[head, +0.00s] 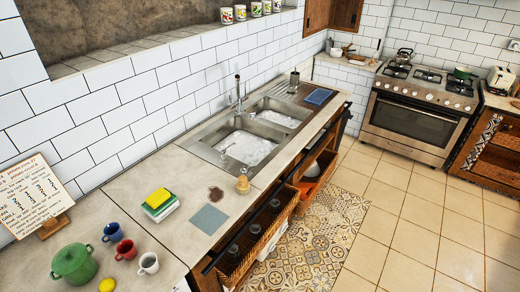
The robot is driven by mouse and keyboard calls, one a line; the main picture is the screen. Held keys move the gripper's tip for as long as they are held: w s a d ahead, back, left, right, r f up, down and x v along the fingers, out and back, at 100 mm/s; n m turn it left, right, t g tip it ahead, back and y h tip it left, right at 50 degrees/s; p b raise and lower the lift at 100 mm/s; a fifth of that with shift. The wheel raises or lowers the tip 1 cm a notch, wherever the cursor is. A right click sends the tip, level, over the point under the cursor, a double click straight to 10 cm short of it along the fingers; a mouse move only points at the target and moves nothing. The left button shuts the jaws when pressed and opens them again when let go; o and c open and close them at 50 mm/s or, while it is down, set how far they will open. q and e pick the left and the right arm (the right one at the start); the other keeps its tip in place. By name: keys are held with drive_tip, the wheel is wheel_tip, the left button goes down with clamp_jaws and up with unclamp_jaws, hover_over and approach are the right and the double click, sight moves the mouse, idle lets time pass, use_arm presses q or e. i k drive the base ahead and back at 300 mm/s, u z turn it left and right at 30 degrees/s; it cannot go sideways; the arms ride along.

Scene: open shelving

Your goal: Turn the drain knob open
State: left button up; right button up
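A steel double sink (212,153) is set into the counter along the tiled wall, in the middle of the head view. Both basins hold whitish, foamy-looking water. A tall metal faucet (238,92) stands behind the basins, near the divider between them. I cannot make out a drain knob for certain at this size. A small tan, rounded object (243,181) stands on the counter near the front corner of the sink; I cannot tell what it is. Neither of my grippers is in view.
A yellow sponge (158,198), a grey-blue square (209,219) and a brown stain (216,194) lie on the near counter. A green pot (74,263) and several mugs stand at lower left. Pulled-out baskets (270,238) jut from the counter front. The floor (405,228) at right is clear.

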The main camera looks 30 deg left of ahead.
sight(243, 170)
drive_tip(key=i, duration=2)
drive_tip(key=u, duration=3.3)
